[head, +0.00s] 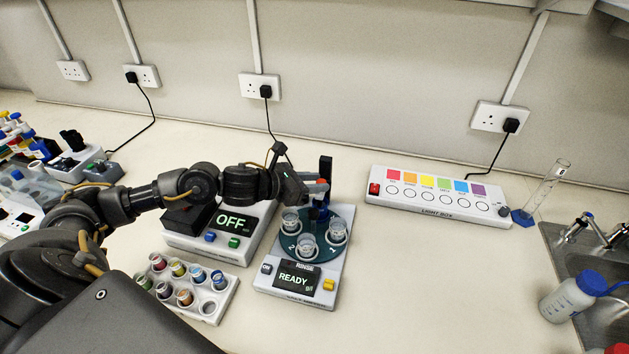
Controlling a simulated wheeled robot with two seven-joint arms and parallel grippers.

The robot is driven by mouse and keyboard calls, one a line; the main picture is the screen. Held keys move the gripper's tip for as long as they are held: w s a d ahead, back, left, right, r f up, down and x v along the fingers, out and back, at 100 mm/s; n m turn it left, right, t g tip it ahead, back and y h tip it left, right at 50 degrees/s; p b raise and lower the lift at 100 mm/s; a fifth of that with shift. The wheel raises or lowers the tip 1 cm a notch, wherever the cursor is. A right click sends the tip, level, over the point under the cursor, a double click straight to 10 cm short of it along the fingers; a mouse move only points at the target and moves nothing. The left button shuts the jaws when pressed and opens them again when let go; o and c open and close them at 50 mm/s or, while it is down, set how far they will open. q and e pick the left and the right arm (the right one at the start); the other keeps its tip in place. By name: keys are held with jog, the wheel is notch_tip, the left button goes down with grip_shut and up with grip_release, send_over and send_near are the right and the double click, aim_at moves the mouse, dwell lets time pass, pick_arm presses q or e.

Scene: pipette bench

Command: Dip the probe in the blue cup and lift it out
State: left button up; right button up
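My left gripper (316,188) is over the back of the rinse unit (292,284), beside an upright black part and a small blue and orange-red piece. These parts are small and overlap, so I cannot tell whether its fingers are closed on anything or which part is the probe. The white cup rack (222,304) stands to the left of the rinse unit and holds several small coloured cups. A cup with blue in it (217,279) is in its back row at the right end. The gripper is well away from this cup. My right gripper is not in view.
The rinse unit's dial carries clear cups (307,244) and its screen reads READY. Behind the rack, a device (213,240) shows OFF. A light box (438,197), measuring cylinder (543,187), wash bottle (568,300) and sink are to the right. The front bench middle is clear.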

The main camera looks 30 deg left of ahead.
pick_arm(q)
jog(key=shift+c, duration=0.4)
grip_shut()
notch_tip(320, 180, up, 6)
jog(key=shift+w+f+p, duration=0.1)
jog(key=shift+w+p, duration=0.05)
jog(key=shift+p, duration=0.55)
jog(key=shift+o, duration=0.4)
grip_release()
